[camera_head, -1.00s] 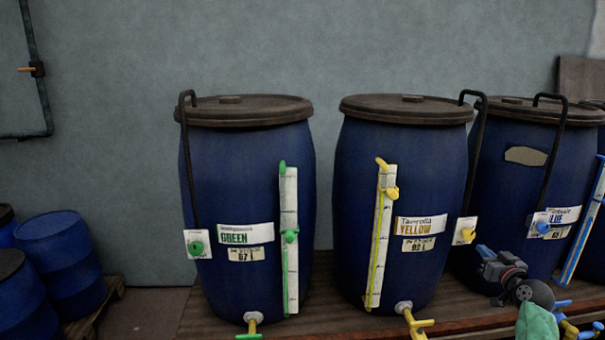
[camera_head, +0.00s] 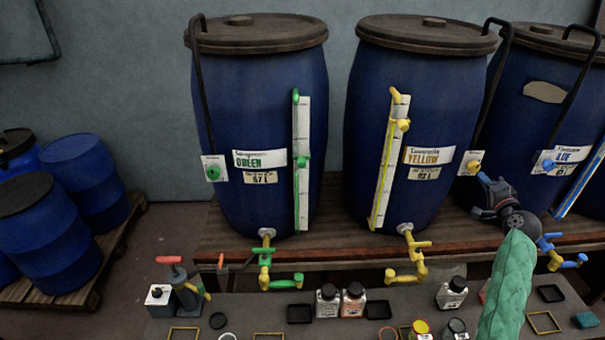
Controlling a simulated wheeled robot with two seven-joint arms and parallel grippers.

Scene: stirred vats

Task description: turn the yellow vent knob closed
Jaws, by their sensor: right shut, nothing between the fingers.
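The yellow vent knob (camera_head: 474,167) sits on a small white plate (camera_head: 464,160) at the right side of the blue barrel labelled YELLOW (camera_head: 424,110). My right gripper (camera_head: 483,178) is just below and to the right of the knob, its blue fingertips pointing up-left towards it. The gripper is shut and empty. I cannot tell whether the fingertips touch the knob. The knob's exact turn is too small to read. My left gripper is not in view.
The GREEN barrel (camera_head: 260,115) stands left and the BLUE barrel (camera_head: 545,90) right, close behind my gripper. A dark pipe (camera_head: 489,90) runs down beside the knob. Yellow taps (camera_head: 408,260) and a bench (camera_head: 240,305) with bottles and trays lie below.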

